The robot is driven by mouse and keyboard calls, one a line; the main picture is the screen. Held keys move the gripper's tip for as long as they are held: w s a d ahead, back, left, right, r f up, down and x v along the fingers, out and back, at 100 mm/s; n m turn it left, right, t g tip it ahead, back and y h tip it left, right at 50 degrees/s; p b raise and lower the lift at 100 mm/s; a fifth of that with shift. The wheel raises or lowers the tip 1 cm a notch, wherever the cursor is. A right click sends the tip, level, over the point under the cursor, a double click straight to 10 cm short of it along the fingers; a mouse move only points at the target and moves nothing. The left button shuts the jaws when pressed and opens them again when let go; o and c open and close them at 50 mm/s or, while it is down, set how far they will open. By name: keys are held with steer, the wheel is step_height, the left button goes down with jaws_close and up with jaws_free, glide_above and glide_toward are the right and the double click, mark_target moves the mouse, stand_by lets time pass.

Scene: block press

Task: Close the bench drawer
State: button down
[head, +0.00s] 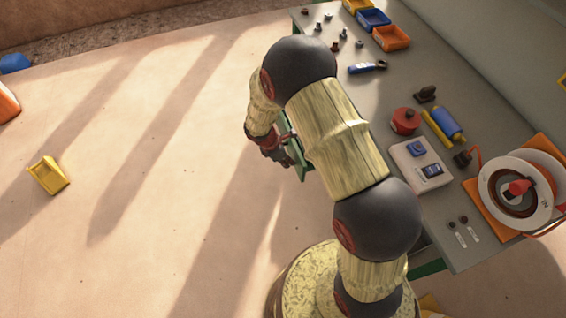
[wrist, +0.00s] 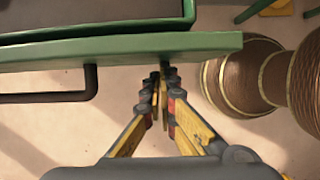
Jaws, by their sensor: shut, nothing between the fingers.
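The bench drawer's green front (wrist: 125,50) spans the upper part of the wrist view, with the drawer's dark inside (wrist: 90,12) showing behind it. The drawer is out from the bench. Its dark bar handle (wrist: 48,97) is at the left. My gripper (wrist: 162,78) is shut and empty, its fingertips at the front's face, right of the handle; I cannot tell whether they touch. In the head view, my gripper (head: 286,140) is beside a small visible piece of the green front (head: 298,158). My arm hides most of the drawer.
The grey bench top (head: 375,95) holds bins, bolts, a red round part (head: 405,121), a switch box (head: 421,164) and a cable reel (head: 515,190). A yellow bin (head: 48,175) lies on the floor at left. The floor between it and my arm is clear.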

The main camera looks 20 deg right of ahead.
steer(key=d+p, duration=0.4)
steer(key=d, duration=2.4)
steer(key=a, duration=0.4)
steer(key=shift+w+a, duration=0.1)
steer(key=shift+a, duration=0.2)
steer(key=p+v, duration=0.2)
steer(key=v, duration=0.8)
steer(key=shift+d, duration=0.15)
